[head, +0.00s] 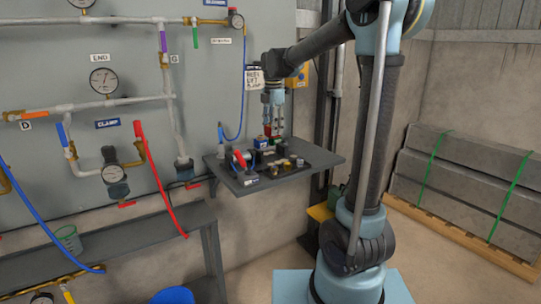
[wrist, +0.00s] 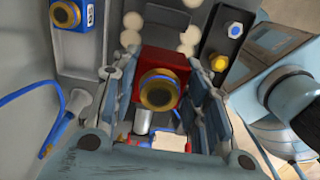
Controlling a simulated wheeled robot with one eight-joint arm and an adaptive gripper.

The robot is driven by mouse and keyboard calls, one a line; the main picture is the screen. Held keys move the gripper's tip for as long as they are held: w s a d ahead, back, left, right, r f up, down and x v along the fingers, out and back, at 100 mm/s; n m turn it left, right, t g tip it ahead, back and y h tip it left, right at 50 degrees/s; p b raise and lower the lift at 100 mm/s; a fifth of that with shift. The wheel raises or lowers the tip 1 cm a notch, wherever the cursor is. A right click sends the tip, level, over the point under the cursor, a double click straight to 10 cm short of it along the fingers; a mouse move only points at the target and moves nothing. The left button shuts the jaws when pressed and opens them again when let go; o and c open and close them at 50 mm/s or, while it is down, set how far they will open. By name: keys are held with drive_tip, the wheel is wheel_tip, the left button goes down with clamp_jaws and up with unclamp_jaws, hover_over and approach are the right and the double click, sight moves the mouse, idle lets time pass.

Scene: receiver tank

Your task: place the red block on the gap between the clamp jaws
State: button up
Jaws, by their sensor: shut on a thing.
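My gripper (head: 273,122) hangs over the small grey shelf on the wall, fingers pointing down. It is shut on the red block (wrist: 164,64), which sits between the two fingers in the wrist view. The block has a round brass-ringed port facing the camera. In the head view the red block (head: 267,130) shows small at the fingertips, just above the items on the shelf; I cannot tell whether it touches anything below. A grey cylinder and red and white parts show below it in the wrist view. The clamp jaws and their gap cannot be made out clearly.
The shelf (head: 310,158) carries several small fittings and a red-handled part (head: 239,158). A blue block with a brass ring (wrist: 66,14) lies at the wrist view's upper left. A blue hose (head: 243,95) hangs left of the gripper. The shelf's right end is clear.

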drive_tip(key=f, duration=0.5)
drive_tip(key=shift+a+f, duration=0.15)
drive_tip(key=shift+a, duration=0.1)
drive_tip(key=shift+f, duration=2.05)
drive_tip(key=shift+f, duration=0.15)
drive_tip(key=o, duration=1.4)
drive_tip(key=shift+c, duration=0.2)
drive_tip(key=shift+s, duration=0.1)
